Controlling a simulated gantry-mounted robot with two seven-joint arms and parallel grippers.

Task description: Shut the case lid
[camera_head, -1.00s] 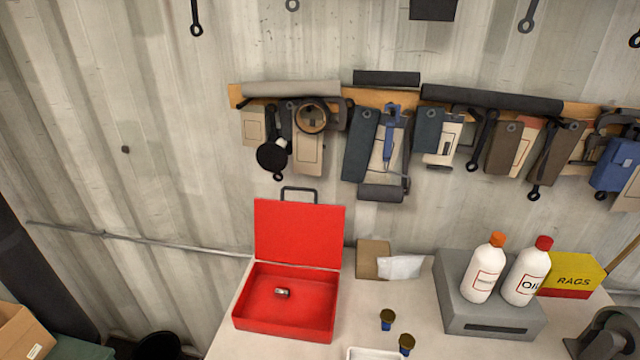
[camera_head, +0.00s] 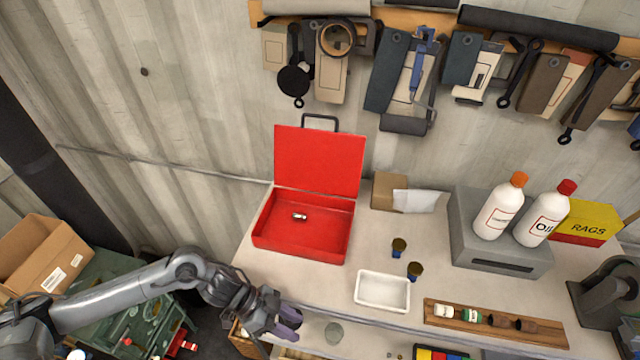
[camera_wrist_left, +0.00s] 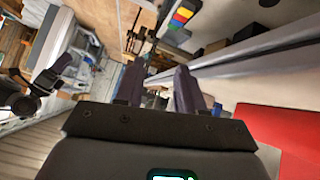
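The red case (camera_head: 305,250) stands on the worktop with its lid (camera_head: 318,162) raised upright at the back and a dark handle (camera_head: 320,120) on the lid's top edge. A small metal piece (camera_head: 299,216) lies inside the case. My left gripper (camera_head: 290,325) is in front of and below the case, near the worktop's front edge, apart from it. In the left wrist view its two fingers (camera_wrist_left: 156,85) stand apart with nothing between them, and a red surface (camera_wrist_left: 285,130) shows at the right.
A white tray (camera_head: 382,308), two small dark-capped jars (camera_head: 399,245) and a cardboard box (camera_head: 390,190) stand right of the case. A grey metal box (camera_head: 500,255) carries two bottles (camera_head: 500,205). A wooden rack (camera_head: 490,320) lies along the front.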

